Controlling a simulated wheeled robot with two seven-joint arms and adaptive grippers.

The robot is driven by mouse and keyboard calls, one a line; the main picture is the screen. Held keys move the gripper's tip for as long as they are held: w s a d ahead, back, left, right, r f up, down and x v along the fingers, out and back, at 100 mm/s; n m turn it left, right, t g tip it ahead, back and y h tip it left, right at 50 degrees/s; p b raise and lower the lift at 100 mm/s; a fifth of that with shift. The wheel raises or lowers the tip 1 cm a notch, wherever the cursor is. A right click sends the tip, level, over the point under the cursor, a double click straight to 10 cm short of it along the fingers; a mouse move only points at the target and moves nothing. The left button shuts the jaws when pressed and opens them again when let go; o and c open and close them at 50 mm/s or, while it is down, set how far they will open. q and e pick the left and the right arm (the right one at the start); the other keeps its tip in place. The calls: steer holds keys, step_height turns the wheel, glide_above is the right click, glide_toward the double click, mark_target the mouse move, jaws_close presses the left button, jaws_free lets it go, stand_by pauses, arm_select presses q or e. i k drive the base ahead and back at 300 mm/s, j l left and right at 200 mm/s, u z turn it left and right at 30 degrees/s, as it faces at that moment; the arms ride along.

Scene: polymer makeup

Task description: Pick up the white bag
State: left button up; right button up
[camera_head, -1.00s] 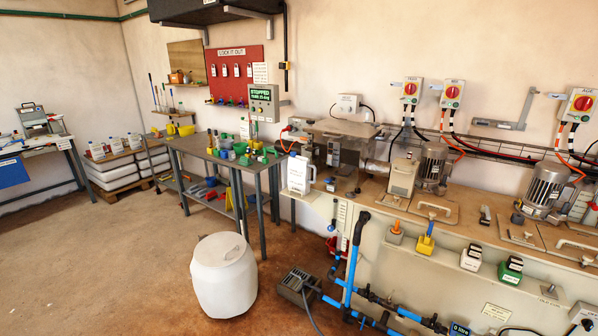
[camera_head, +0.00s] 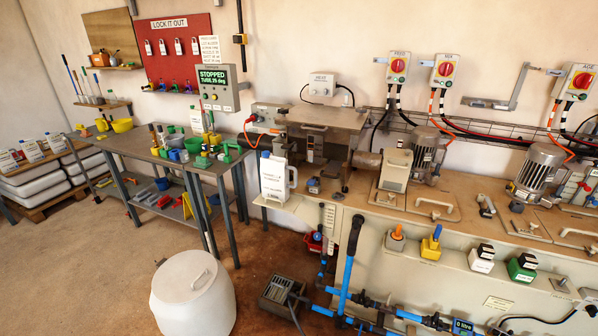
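Neither of my grippers is in view. Stacked white, rounded-edged items (camera_head: 45,184) that look like filled bags lie at the far left, on a wooden pallet (camera_head: 40,213). The picture's left edge cuts the stack off, and a board with several white containers (camera_head: 32,150) rests on top. I cannot tell a single separate white bag apart from this stack.
A white lidded drum (camera_head: 193,296) stands on the floor at the front. A grey workbench (camera_head: 120,147) with tools stands behind it. A machine bench (camera_head: 400,245) with blue pipes fills the right. A dark grey box (camera_head: 279,293) sits on the floor. Floor at left is clear.

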mark_target(274, 171)
steer(key=i+j+z, duration=0.75)
steer(key=j, duration=0.4)
steer(key=i, duration=0.1)
